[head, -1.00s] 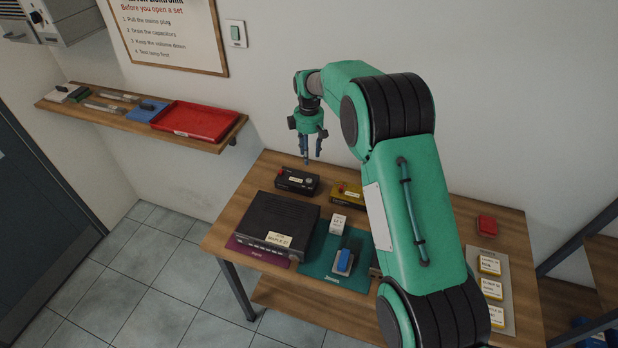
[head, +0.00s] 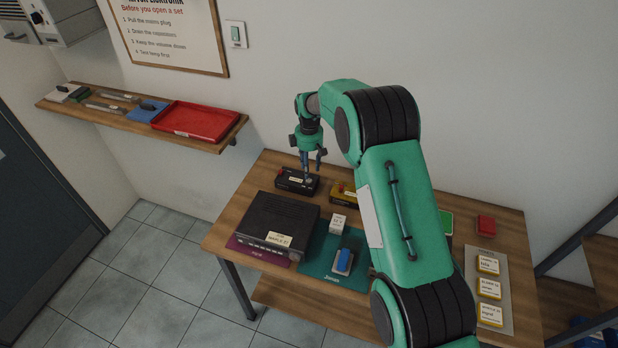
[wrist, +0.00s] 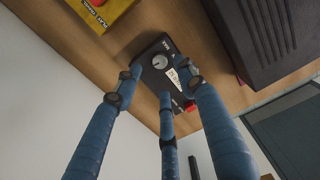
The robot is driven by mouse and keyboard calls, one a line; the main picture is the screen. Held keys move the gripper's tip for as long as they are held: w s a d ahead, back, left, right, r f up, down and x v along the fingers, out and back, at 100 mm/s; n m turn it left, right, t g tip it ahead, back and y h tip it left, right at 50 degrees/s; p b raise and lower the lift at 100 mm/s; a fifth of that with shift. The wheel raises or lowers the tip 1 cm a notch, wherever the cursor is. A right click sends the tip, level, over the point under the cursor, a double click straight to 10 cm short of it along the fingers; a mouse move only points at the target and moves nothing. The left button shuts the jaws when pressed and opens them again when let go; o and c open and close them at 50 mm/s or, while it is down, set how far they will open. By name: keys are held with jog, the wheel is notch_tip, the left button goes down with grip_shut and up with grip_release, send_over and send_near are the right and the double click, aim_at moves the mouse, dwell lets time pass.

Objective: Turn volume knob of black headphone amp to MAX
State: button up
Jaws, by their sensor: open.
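The black headphone amp (head: 291,184) sits at the back left of the table. In the wrist view the amp (wrist: 153,79) shows a round grey knob (wrist: 159,61) near a "MAX" marking, a white label and a red part at its other end. The knob's exact pointer angle is too small to read. My gripper (head: 312,172) is over the amp's right end, fingers pointing down. In the wrist view my gripper's (wrist: 161,78) blue fingers are spread around the knob area, open and empty. I cannot tell whether any finger touches the amp.
A yellow box (head: 341,190) stands just right of the amp. A larger black hi-fi unit (head: 280,220) is in front of it. A white labelled box (head: 338,223) and a blue-topped item (head: 344,261) are on the teal mat (head: 322,262). The wall rises close behind the table.

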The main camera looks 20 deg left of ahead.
aim_at(309, 180)
jog(key=shift+f+p, duration=0.35)
jog(key=shift+f, duration=2.85)
grip_shut()
